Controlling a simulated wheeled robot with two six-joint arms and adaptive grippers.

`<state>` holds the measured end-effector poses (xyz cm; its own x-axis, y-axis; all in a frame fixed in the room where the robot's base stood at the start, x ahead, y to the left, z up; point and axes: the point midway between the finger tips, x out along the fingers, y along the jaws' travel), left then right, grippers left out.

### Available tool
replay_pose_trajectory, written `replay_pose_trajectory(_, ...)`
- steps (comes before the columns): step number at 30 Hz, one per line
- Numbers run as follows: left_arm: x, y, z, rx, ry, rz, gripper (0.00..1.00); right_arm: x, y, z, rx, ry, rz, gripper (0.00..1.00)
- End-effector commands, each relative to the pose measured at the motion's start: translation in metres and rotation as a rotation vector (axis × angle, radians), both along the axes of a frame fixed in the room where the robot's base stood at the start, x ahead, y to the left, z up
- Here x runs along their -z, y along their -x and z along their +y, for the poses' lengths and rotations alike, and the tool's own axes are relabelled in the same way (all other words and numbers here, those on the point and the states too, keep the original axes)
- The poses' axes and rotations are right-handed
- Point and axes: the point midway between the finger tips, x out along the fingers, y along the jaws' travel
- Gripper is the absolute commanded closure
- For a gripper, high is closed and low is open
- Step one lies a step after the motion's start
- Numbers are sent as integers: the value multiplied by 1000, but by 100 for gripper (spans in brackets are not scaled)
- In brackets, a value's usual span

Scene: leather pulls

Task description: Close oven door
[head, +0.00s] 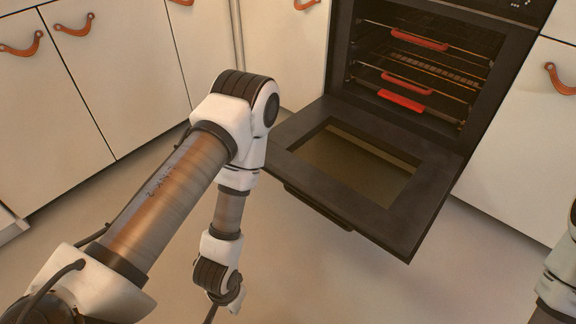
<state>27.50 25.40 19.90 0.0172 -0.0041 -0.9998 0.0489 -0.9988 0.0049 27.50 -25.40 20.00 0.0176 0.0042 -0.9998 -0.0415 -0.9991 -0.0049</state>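The black oven (425,65) stands at the upper right between white cabinets, its cavity open to view. Its door (420,205) is folded down and out, near horizontal, with a glass window (355,165) in its middle. A dark handle bar (318,207) runs along the door's front edge. My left arm comes in from the lower left and bends down left of the door, apart from the handle in the picture. Its gripper is mostly cut off at the bottom edge. My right arm shows only in part at the lower right edge; its gripper is out of frame.
Oven racks with red-orange edge guards (402,100) sit inside the cavity. White cabinets (95,60) with leather pulls (75,25) line the left. Another white cabinet (525,140) stands right of the oven. The floor (330,275) before the door is clear.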

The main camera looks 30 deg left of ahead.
Motion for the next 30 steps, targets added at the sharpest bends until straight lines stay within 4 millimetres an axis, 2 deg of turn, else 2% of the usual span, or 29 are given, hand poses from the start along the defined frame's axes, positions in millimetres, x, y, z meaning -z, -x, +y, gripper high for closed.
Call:
replay_pose_trajectory(1, -35, 1, 0, -7, 1, 2, 100, -35, 1, 0, -1, 0, 3, 8)
replay_pose_trajectory(4, -63, 1, -1, -58, 5, -1, 100, -63, 4, 1, -2, -1, 10, 8)
replay_pose_trajectory(6, -77, -5, -3, -182, 19, -25, 100, -78, 5, 1, -2, -3, 14, 8)
replay_pose_trajectory(11, -67, -31, -8, -525, 93, -109, 100, -70, 6, 1, -1, -3, 18, 8)
replay_pose_trajectory(17, -60, -79, -16, -1036, 294, -207, 100, -61, 6, 1, 0, -3, 17, 8)
replay_pose_trajectory(20, -57, -114, -19, -1363, 485, -231, 100, -53, 6, 1, 1, -3, 16, 8)
replay_pose_trajectory(25, -55, -186, -10, -1955, 986, -127, 100, -26, 5, 1, 4, -2, 15, 8)
replay_pose_trajectory(28, -52, -223, 12, -2206, 1320, 34, 100, -1, 5, 0, 6, -2, 13, 8)
replay_pose_trajectory(30, -44, -241, 37, -2312, 1526, 145, 100, 21, 4, 0, 7, -2, 12, 8)
